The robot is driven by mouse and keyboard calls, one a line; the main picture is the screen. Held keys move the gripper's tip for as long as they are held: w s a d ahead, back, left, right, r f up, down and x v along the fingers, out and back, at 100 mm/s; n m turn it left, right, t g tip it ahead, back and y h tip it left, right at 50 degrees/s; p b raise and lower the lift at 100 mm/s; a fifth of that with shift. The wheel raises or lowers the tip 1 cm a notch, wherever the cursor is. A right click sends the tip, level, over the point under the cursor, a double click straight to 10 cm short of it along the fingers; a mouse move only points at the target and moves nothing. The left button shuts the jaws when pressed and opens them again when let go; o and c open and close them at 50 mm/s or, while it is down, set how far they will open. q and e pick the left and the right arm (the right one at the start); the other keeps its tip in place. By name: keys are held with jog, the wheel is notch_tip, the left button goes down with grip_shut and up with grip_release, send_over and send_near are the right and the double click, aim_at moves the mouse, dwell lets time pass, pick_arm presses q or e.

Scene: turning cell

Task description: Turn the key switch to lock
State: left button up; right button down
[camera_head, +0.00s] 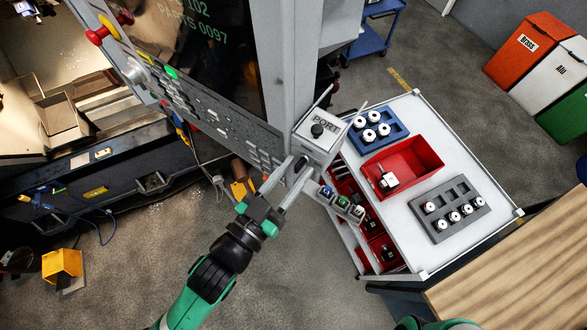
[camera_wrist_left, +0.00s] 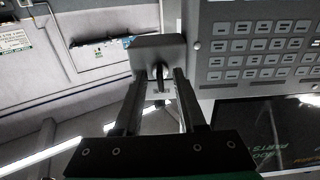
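The key switch (camera_wrist_left: 159,75) is a small dark key on the face of a grey box (camera_wrist_left: 146,46) in the left wrist view. In the head view the box (camera_head: 334,143), marked "PORT" on top with a black knob, sits at the control panel's lower right corner. My left gripper (camera_head: 297,169) reaches up to the box's face. In the left wrist view its two fingers (camera_wrist_left: 162,80) are apart, one on each side of the key, with gaps showing. Contact with the key cannot be told. Position markings are too small to read. My right gripper is out of view.
The control panel (camera_head: 205,118) with its buttons and screen adjoins the box on the left. Small coloured-label blocks (camera_head: 341,203) sit just below right of the gripper. A white cart (camera_head: 415,145) with red and blue trays stands right. Open floor lies below.

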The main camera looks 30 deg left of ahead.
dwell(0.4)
pick_arm(q)
jog(key=s+a+p, duration=0.1)
jog(key=s+p, duration=0.1)
jog(key=s, duration=0.9)
jog(key=shift+s+a, duration=0.2)
jog(key=shift+s, duration=0.1)
jog(key=shift+a, duration=0.1)
